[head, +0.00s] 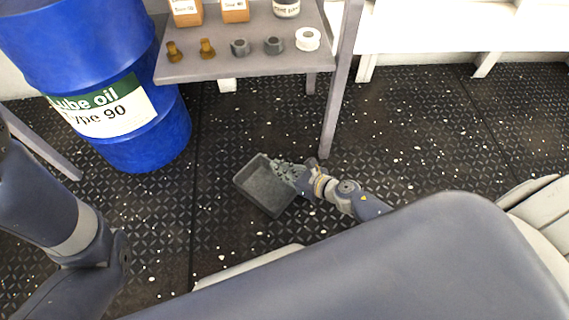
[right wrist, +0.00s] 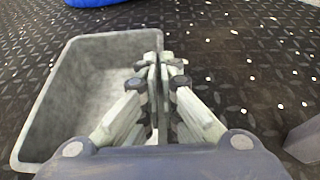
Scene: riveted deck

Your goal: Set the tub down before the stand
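The tub (head: 262,188) is a dark grey, open, empty rectangular box. In the head view it is low over the deck, in front of the stand (head: 245,66), a grey table with small parts on top. I cannot tell whether the tub touches the deck. My right gripper (head: 281,171) is at the tub's right side. In the right wrist view its fingers (right wrist: 158,78) are closed together on the wall of the tub (right wrist: 75,80), which hangs out to the left. My left arm shows at the left of the head view, but its gripper is out of view.
A blue lube oil drum (head: 100,65) stands left of the stand. Bottles, brown fittings, dark nuts and a white ring (head: 307,39) are on the stand's top. The stand's front right leg (head: 335,110) comes down near my right gripper. The dark patterned deck (head: 430,130) is clear to the right.

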